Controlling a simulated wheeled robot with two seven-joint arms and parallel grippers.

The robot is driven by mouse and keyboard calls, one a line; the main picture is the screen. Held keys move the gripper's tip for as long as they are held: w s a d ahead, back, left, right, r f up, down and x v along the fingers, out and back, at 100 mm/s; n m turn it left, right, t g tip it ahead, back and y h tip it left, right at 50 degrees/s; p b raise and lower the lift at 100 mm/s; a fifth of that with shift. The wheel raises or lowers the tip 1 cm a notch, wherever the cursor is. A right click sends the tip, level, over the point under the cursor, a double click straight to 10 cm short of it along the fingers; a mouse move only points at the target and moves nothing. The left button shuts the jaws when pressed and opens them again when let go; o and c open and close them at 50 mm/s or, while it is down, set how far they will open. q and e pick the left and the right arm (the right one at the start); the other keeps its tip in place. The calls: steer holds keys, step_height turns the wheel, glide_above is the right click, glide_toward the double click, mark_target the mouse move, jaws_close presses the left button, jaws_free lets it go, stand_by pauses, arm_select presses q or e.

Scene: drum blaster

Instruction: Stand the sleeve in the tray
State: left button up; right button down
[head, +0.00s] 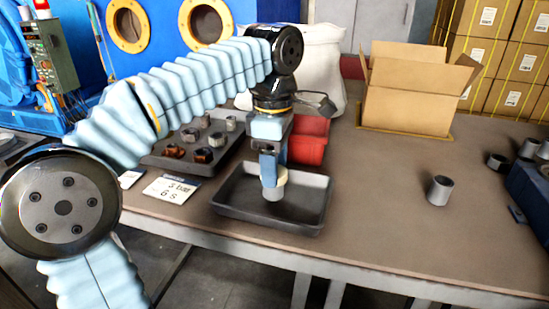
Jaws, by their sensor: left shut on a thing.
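My left gripper (272,174) reaches down over the black tray (227,203) near the front edge of the table. It is shut on a grey sleeve (273,194), whose lower end shows below the fingers. The sleeve looks about upright, inside the tray's outline. I cannot tell whether it touches the tray floor. The fingers hide its upper part. The rest of the tray looks empty. Another grey sleeve (439,190) stands on the table to the right. My right gripper is not in view.
A dark tray of metal parts (177,168) and a card (171,188) lie left of the black tray. A red bin (310,138) and white sack (322,65) are behind it. An open carton (405,108) stands farther back. A dark bin (530,195) is at right.

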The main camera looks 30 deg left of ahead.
arm_select(q)
steer(key=shift+f, duration=0.4)
steer(key=shift+f+b, duration=0.5)
steer(key=shift+f, duration=0.05)
stand_by(0.4)
steer(key=o, duration=1.1)
steer(key=shift+r, duration=0.2)
step_height(320, 180, up, 14)
steer(key=p, duration=0.5)
steer(key=shift+a+f, duration=0.1)
steer(key=shift+f, duration=0.15)
